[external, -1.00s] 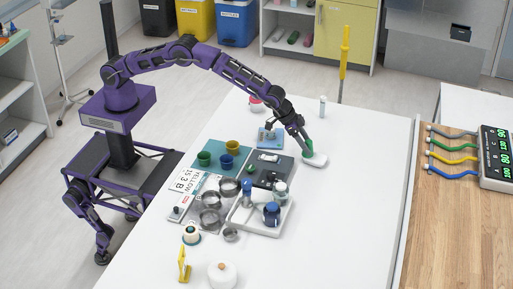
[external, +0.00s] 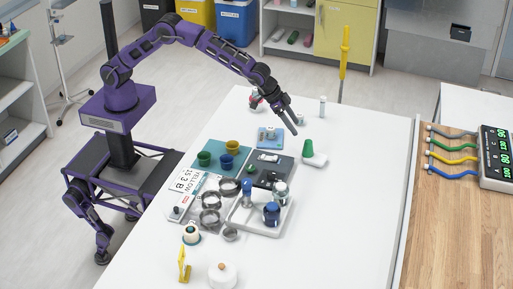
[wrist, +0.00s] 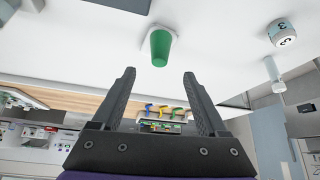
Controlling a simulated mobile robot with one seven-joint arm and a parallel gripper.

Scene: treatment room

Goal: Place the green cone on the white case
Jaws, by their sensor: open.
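The green cone (external: 308,146) stands upright on the white case (external: 315,161), towards the case's left end. In the wrist view the green cone (wrist: 161,46) shows ahead of the fingers, with part of the white case (wrist: 147,47) around its base. My gripper (external: 290,129) is open and empty, up and to the left of the cone in the external view and apart from it. In the wrist view the two dark fingers of my gripper (wrist: 160,74) are wide apart with nothing between them.
A small white jar (wrist: 283,33) and a slim bottle (external: 322,106) stand behind the cone. A grey tray (external: 268,171), a white tray (external: 246,219) and several cups and metal rings crowd the table's left. The table's right side (external: 360,190) is clear.

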